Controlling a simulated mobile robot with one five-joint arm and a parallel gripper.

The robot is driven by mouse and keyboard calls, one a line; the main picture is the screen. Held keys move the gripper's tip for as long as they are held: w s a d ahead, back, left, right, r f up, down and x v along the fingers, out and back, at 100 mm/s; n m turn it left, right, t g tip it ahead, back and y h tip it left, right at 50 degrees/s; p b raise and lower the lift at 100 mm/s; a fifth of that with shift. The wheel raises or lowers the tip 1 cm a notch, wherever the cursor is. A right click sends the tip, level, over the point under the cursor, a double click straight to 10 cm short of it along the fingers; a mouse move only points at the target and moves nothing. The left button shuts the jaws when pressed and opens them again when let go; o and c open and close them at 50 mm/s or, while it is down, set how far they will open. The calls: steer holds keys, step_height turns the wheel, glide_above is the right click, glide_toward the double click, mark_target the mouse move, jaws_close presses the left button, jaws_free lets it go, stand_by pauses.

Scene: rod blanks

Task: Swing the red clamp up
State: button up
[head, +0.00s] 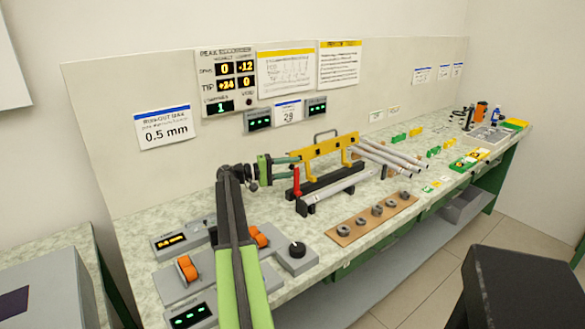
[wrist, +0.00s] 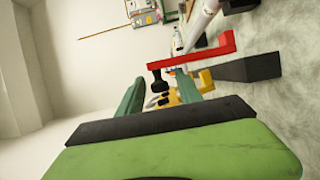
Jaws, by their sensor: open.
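The red clamp (head: 296,184) stands upright at the near left end of the rod fixture on the bench in the head view. In the wrist view the red clamp (wrist: 195,55) is a long bar with a bent end at the right, by a dark block. My gripper (head: 293,166) is at the clamp's upper end, its green fingers apart. In the wrist view the open fingers of my gripper (wrist: 158,80) have a black knob (wrist: 155,87) showing between them. I cannot tell whether the fingers touch the clamp.
A yellow bar with a handle (head: 325,144) stands just behind the clamp. A silver rod (head: 340,184) lies in the black fixture. Several rods (head: 395,158) extend to the right. A brown strip with metal collars (head: 372,215) and a knob box (head: 297,256) lie in front.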

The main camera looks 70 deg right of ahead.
jaws_close()
stand_by(1.4)
